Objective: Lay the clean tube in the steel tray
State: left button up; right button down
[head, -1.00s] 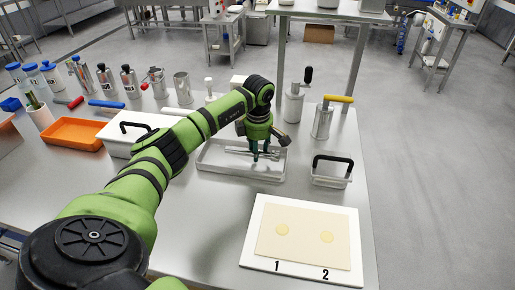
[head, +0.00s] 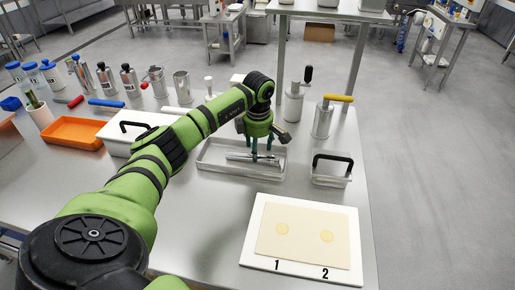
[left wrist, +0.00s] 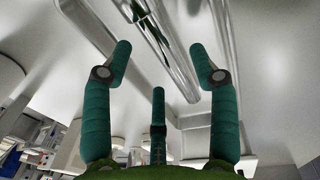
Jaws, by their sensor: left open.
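The steel tray (head: 236,175) stands mid-table, and a shiny metal tube (head: 238,156) lies in it. My left gripper (head: 262,157) is over the right part of the tray, pointing down, with its fingers spread. In the left wrist view my open fingers (left wrist: 165,65) are spread around the shiny tube (left wrist: 172,62), with a gap on both sides. The tray wall (left wrist: 226,55) shows beside it. I cannot tell whether a second thin piece lies beside the tube. My right gripper is not in view.
A white board (head: 255,276) with a pale sheet and two discs lies in front. An orange tray (head: 72,146) is farther left. Several metal canisters line the back.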

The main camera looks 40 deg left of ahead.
pick_arm(q)
notch_tip(320, 180, up, 12)
jog(key=b, duration=0.1)
jog(key=shift+s+d+f, duration=0.2)
jog(key=shift+s+d, duration=0.2)
jog(key=shift+s, duration=0.05)
